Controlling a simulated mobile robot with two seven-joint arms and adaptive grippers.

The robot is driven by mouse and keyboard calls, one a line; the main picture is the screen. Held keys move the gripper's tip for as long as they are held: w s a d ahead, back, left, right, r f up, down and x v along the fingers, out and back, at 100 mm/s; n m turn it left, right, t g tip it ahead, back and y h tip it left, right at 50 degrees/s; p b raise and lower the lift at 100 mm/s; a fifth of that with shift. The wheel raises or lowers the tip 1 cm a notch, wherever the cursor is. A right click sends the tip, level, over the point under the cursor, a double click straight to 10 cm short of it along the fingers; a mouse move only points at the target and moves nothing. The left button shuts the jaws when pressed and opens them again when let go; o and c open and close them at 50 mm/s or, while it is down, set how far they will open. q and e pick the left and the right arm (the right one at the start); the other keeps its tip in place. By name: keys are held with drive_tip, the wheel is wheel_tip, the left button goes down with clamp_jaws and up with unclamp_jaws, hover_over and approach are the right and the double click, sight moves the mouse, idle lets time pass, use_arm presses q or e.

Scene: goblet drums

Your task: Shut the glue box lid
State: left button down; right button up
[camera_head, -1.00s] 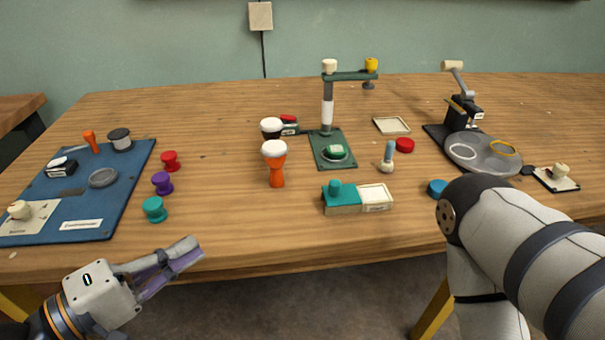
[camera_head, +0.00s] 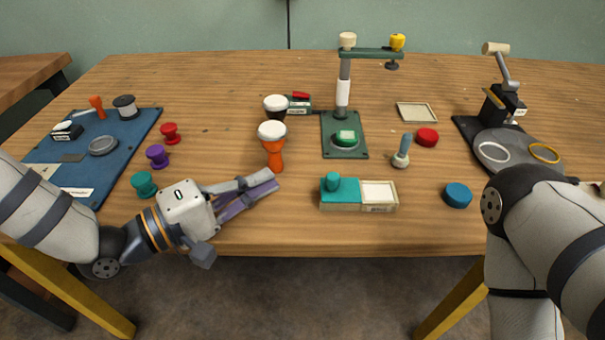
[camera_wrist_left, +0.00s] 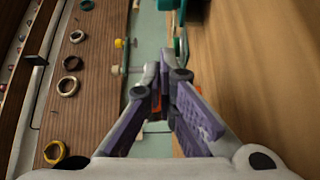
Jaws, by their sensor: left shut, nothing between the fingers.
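The glue box (camera_head: 380,207) is a small cream box near the table's front edge in the head view. Its teal lid (camera_head: 341,197), with a round teal knob, covers the left part. The right part is uncovered and shows a pale inside. My left gripper (camera_head: 274,180) is left of the box, apart from it, with its purple-padded fingers pointing right, shut and empty. The fingers also show in the left wrist view (camera_wrist_left: 166,103). My right arm comes in from the right, but its gripper is out of view.
An orange goblet drum (camera_head: 273,155) with a white top stands just beyond my left fingertips. A green stand (camera_head: 343,148) with a post is behind the box. A blue round pot (camera_head: 457,195) is to its right. Bare wood lies between my left gripper and the box.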

sight(344, 189)
use_arm(q)
drive_tip(key=x, duration=0.3)
drive_tip(key=shift+d, duration=0.35)
drive_tip(key=shift+s+d+r, duration=0.1)
drive_tip(key=shift+s+d, duration=0.1)
drive_tip(key=shift+d, duration=1.5)
drive_tip(key=shift+d, duration=0.1)
drive_tip(key=d, duration=0.6)
drive_tip(key=shift+s, duration=0.1)
drive_tip(key=shift+d, duration=0.4)
